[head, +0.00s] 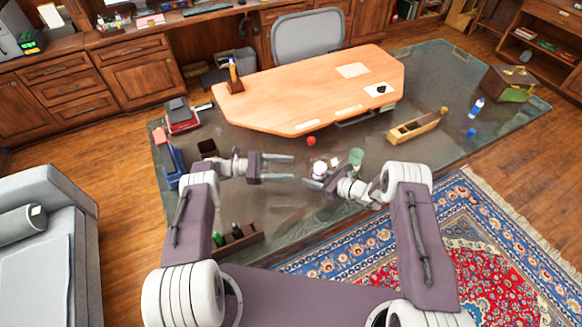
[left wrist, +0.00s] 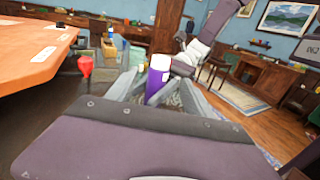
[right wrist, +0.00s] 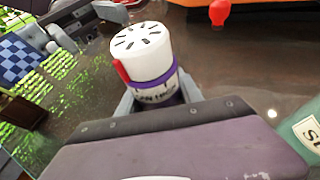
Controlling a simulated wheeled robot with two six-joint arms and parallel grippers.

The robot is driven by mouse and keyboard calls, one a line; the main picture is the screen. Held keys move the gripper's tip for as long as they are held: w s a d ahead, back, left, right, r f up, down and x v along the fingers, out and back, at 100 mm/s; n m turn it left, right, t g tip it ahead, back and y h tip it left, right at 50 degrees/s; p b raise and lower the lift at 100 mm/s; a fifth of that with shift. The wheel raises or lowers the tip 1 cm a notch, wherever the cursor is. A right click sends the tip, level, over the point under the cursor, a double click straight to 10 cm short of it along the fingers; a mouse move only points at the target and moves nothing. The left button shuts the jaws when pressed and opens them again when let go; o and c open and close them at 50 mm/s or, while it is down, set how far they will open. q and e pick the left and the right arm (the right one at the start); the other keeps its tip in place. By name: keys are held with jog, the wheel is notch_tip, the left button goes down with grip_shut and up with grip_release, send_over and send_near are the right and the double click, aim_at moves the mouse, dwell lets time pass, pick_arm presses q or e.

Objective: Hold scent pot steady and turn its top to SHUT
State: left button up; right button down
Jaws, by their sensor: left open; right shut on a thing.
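The scent pot (head: 320,167) is a small upright cylinder with a white slotted top, purple bands and a red tab on its side, clearest in the right wrist view (right wrist: 148,55). Dark lettering on its white band is partly hidden and hard to read. My right gripper (head: 318,178) is shut on its lower body. My left gripper (head: 293,167) is open and empty, its fingers pointing at the pot from the left. In the left wrist view the pot (left wrist: 159,80) shows between the left fingertips, with no contact that I can make out.
A green lettered container (head: 356,157) stands close right of the pot. A small red object (head: 311,140) is near the wooden desk (head: 300,95). A wooden box (head: 418,127) lies to the right, and a bottle rack (head: 237,243) at lower left.

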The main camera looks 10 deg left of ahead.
pick_arm(q)
jog(key=f+n+t+y, duration=0.1)
jog(key=f+t, duration=0.1)
jog(key=f, duration=0.1)
jog(key=f+n+t+y, duration=0.1)
jog(key=f, duration=0.1)
jog(key=shift+w+d+f+n+y, duration=0.15)
jog(key=shift+w+n+y, duration=0.15)
jog(key=shift+s+n+y, duration=0.2)
jog(key=shift+n+y, duration=0.1)
jog(key=shift+y, duration=0.3)
jog(key=s+d+r+n+y, duration=0.1)
jog(key=s+r+y, duration=0.1)
jog(key=s+r, duration=0.25)
send_near(320, 166)
jog(key=x, duration=1)
jog(key=shift+d+f, duration=0.1)
jog(key=shift+d, duration=0.05)
grip_shut()
